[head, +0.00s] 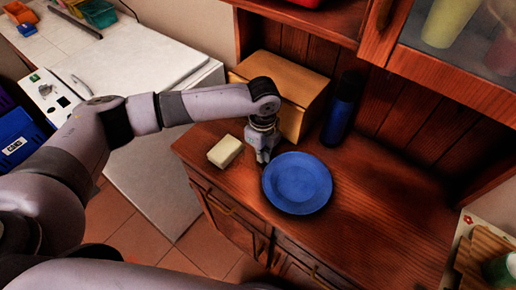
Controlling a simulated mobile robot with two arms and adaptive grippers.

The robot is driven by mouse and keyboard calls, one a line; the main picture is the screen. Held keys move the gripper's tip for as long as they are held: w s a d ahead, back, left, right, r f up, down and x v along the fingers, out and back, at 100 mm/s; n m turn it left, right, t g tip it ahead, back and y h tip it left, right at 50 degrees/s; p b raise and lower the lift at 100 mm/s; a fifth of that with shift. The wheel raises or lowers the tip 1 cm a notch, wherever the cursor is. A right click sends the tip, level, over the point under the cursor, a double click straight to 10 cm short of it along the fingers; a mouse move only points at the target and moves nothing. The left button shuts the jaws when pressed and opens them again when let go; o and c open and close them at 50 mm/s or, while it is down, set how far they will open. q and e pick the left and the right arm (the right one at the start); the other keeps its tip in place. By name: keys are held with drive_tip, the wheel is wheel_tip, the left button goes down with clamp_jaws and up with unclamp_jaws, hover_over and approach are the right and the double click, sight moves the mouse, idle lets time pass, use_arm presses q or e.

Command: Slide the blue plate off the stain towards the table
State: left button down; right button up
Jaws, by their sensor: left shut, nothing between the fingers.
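The blue plate (297,183) lies flat on the dark wood counter (355,228), near its front edge. My left gripper (263,158) points down, shut and empty, just beyond the plate's upper left rim. It is very close to the rim, and I cannot tell whether it touches. No stain shows clearly; the plate may cover it. My right gripper is not in view.
A pale yellow block (224,151) sits left of my left gripper. A wooden box (284,93) and a dark blue bottle (342,108) stand behind. A white appliance (160,150) is at left. The counter right of the plate is clear.

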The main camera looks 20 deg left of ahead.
sight(331, 208)
use_arm(q)
drive_tip(key=shift+d, duration=0.1)
drive_tip(key=s+d+p, duration=0.1)
drive_tip(key=d, duration=0.2)
drive_tip(key=s+d+p, duration=0.2)
drive_tip(key=d, duration=0.1)
drive_tip(key=s+d+p, duration=0.1)
drive_tip(key=d, duration=0.2)
drive_tip(key=shift+s+d+r, duration=0.2)
drive_tip(key=shift+d, duration=0.1)
drive_tip(key=s+d, duration=0.1)
drive_tip(key=d, duration=0.3)
drive_tip(key=s+d+p, duration=0.1)
drive_tip(key=s+d, duration=0.1)
drive_tip(key=d, duration=0.1)
drive_tip(key=s+d, duration=0.2)
drive_tip(key=d, duration=0.2)
drive_tip(key=shift+s+d+f+p, duration=0.15)
drive_tip(key=shift+d+f+p, duration=0.05)
drive_tip(key=shift+d+p, duration=0.2)
drive_tip(key=shift+a, duration=0.1)
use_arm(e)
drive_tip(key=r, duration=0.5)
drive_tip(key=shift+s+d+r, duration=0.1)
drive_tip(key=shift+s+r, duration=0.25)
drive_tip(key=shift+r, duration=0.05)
